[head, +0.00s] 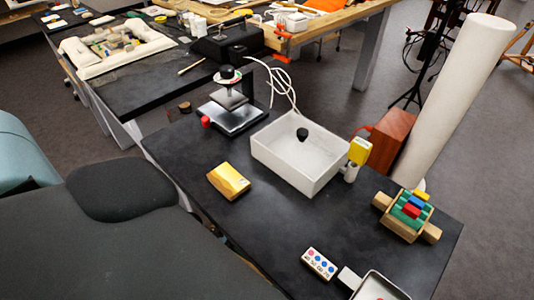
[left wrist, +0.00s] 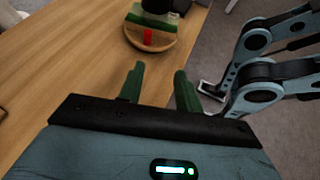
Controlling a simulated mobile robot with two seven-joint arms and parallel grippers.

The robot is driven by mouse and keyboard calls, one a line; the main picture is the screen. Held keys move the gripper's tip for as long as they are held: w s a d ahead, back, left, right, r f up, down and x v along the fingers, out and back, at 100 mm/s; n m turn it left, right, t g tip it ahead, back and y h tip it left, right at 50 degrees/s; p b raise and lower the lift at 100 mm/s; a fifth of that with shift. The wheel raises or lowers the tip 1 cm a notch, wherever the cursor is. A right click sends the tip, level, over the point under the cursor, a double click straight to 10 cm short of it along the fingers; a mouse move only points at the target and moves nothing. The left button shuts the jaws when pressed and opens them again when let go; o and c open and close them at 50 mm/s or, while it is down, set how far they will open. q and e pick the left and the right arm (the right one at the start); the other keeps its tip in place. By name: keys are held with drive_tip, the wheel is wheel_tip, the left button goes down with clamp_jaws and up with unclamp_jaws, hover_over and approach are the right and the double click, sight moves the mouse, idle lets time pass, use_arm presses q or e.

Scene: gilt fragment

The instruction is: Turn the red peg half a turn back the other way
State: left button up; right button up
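In the head view a wooden block toy (head: 402,226) with green sides sits at the right end of the dark table. A red piece (head: 411,211) lies on top of it beside blue and yellow ones; I cannot tell whether it is the red peg. In the left wrist view a small red upright piece (left wrist: 148,36) stands by a green block in a round wooden dish (left wrist: 160,46), with a dark object above. My left gripper (left wrist: 159,72) is open and empty, with the dish beyond its fingertips. My right gripper does not show.
The dark table (head: 255,235) holds a white box (head: 285,170), a yellow block (head: 229,181), a black-and-silver stand (head: 236,110) and a white dotted block (head: 319,263). A black chair-like form (head: 120,190) fills the lower left. The left wrist view shows a wooden tabletop (left wrist: 60,70).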

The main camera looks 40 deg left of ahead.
use_arm(q)
drive_tip(key=shift+w+a+r+n+t+h, duration=0.2)
drive_tip(key=shift+w+r+n+t+h, duration=0.2)
drive_tip(key=shift+w+r+n, duration=0.45)
drive_tip(key=shift+m, duration=0.35)
drive_tip(key=shift+b+x, duration=0.3)
drive_tip(key=shift+x, duration=3.7)
drive_tip(key=shift+w+a+f, duration=0.1)
clamp_jaws()
